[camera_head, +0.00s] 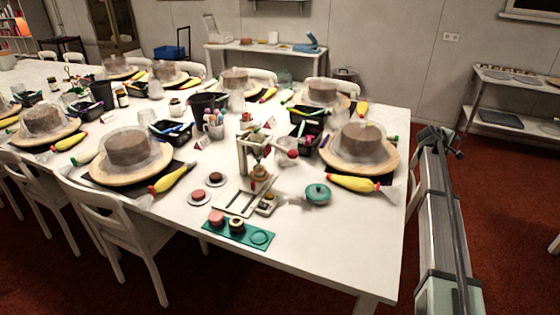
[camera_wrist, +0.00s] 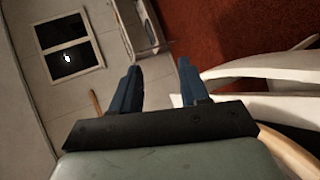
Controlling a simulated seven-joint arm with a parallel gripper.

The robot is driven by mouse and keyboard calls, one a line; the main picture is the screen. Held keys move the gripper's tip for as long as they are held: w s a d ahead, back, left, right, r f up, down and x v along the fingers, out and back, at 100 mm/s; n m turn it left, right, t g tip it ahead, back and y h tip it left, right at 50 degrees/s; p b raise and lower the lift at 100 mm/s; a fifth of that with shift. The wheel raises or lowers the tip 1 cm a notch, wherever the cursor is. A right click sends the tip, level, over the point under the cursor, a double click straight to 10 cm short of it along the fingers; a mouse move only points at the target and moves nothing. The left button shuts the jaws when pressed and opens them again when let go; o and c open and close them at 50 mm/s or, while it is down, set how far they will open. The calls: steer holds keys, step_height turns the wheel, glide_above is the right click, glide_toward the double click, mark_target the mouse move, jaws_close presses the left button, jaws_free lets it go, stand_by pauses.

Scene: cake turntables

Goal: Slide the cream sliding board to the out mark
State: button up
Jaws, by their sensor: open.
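A small cream hand press (camera_head: 243,150) stands on the long white table in the head view. At its foot lies a flat cream board or frame (camera_head: 236,208) that looks like the sliding board, with a small tan round piece near its back end. Any out mark on it is too small to make out. My gripper (camera_head: 438,140) is up at the right of the table, well away from the board. In the wrist view my gripper (camera_wrist: 158,67) has its two dark blue fingers apart with nothing between them.
A teal lidded pot (camera_head: 318,194) stands right of the board. A green tray (camera_head: 238,232) with small cakes lies in front, and two small plates sit to its left. A cake turntable (camera_head: 385,160) and a yellow piping bag (camera_head: 354,183) lie nearest my arm. White chairs line the table.

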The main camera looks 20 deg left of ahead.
steer(key=w+a+r, duration=0.2)
steer(key=a+r, duration=0.4)
steer(key=r, duration=0.1)
steer(key=s+a+f+m+g+y, duration=0.2)
steer(key=s+a+f, duration=0.5)
steer(key=a, duration=0.9)
steer(key=s+a+f+m+g+y, duration=0.2)
steer(key=s+a+f+m, duration=0.2)
steer(key=s+a, duration=0.9)
steer(key=s+a+f+m+g+y, duration=0.3)
steer(key=s+a+f, duration=0.7)
steer(key=a, duration=1)
steer(key=shift+s+m, duration=0.4)
steer(key=shift+s, duration=0.15)
step_height(320, 180, up, 8)
steer(key=f+m+g+y, duration=0.1)
steer(key=g, duration=0.1)
glide_above(252, 183)
steer(key=shift+f, duration=4.55)
steer(key=shift+c, duration=0.2)
steer(key=shift+r, duration=0.1)
jaws_close()
